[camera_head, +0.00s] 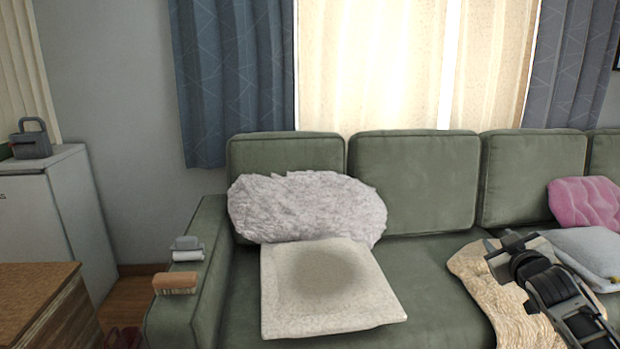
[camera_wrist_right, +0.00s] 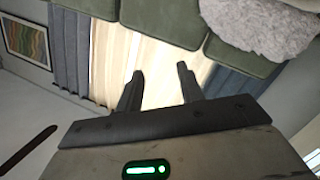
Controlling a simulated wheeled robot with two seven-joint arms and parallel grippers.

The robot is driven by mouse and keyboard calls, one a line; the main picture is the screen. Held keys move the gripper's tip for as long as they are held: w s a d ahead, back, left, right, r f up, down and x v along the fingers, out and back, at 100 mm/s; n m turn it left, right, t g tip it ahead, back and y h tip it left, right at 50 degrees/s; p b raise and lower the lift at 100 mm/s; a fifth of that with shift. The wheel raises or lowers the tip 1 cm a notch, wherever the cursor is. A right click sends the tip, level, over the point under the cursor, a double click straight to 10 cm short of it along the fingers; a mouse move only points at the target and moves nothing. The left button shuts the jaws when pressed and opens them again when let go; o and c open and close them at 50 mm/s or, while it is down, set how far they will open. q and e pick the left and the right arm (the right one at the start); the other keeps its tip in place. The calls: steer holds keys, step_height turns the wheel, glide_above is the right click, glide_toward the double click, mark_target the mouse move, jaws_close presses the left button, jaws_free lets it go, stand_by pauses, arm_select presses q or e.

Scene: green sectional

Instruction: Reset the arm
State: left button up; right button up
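My right gripper (camera_head: 515,254) comes in from the lower right of the head view, raised in front of the sofa's seat. In the right wrist view its two dark fingers (camera_wrist_right: 158,90) stand apart with nothing between them, so it is open and empty. That view is rotated and shows the sofa back and curtains beyond the fingers. My left gripper is not in the head view.
A green sofa (camera_head: 412,185) spans the front, with a fluffy white pillow (camera_head: 305,205), a square cushion (camera_head: 330,312), a beige blanket (camera_head: 480,280), a pink cushion (camera_head: 585,203) and a grey cushion (camera_head: 595,250). A brush (camera_head: 175,283) lies on the left armrest. A wooden table (camera_head: 40,300) stands lower left.

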steer(key=s+a+f+n+g+y, duration=0.1)
steer(key=s+a+f+y, duration=0.2)
steer(key=s+a+f, duration=0.55)
steer(key=s+a+f+g+y, duration=0.2)
steer(key=s+a+f, duration=0.4)
steer(key=a+f, duration=0.45)
steer(key=s+a+m+g+y, duration=0.1)
steer(key=s+a, duration=0.5)
steer(key=s, duration=0.3)
steer(key=s+a+f+m+g+y+p, duration=0.1)
steer(key=s+a, duration=0.5)
steer(key=s, duration=0.3)
steer(key=shift+s+a+f+y, duration=0.15)
steer(key=shift+s+a+y, duration=0.05)
steer(key=shift+y, duration=0.1)
